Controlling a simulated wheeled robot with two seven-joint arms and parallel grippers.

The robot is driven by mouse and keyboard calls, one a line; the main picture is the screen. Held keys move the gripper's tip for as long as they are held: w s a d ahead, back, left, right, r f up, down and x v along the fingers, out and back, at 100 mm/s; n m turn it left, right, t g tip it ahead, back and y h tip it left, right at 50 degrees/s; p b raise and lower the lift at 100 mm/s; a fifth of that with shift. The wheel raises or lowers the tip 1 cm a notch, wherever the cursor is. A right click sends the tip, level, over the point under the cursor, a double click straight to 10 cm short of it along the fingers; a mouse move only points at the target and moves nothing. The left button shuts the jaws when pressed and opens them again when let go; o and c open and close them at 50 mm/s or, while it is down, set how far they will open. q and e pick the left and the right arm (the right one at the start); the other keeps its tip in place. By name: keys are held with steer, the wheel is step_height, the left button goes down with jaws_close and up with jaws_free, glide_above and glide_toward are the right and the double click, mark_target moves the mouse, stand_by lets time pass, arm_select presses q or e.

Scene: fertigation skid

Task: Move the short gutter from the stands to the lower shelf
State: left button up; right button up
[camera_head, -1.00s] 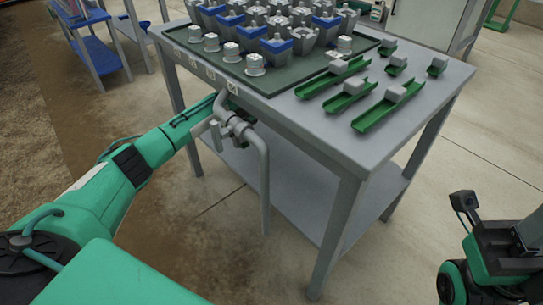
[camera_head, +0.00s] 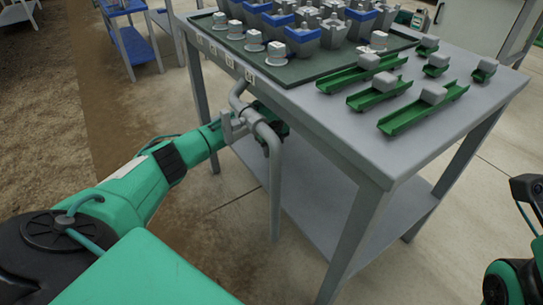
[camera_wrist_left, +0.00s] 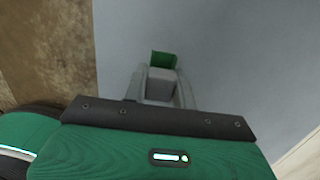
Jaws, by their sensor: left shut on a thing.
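My left gripper (camera_wrist_left: 160,92) is shut on a grey block (camera_wrist_left: 161,84) on a short green gutter (camera_wrist_left: 163,58). In the left wrist view, the block sits between the fingers and the gutter's green end shows beyond it. The grey surface behind it appears to be the lower shelf (camera_head: 325,205); I cannot tell whether the gutter touches it. In the head view, my left gripper's green body (camera_head: 274,118) is under the tabletop's front edge, behind a grey pipe. The fingers and held gutter are hidden there. My right gripper is not in view; only part of that arm shows at the right edge.
The grey pipe (camera_head: 274,190) bends down in front of the table, close to my left arm. A table leg (camera_head: 352,240) stands right of it. The tabletop (camera_head: 350,130) above holds several green gutters with blocks and a dark tray (camera_head: 290,76) of pots.

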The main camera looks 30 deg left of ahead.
arm_select(q)
steer(key=shift+f, duration=0.7)
steer(key=o, duration=1)
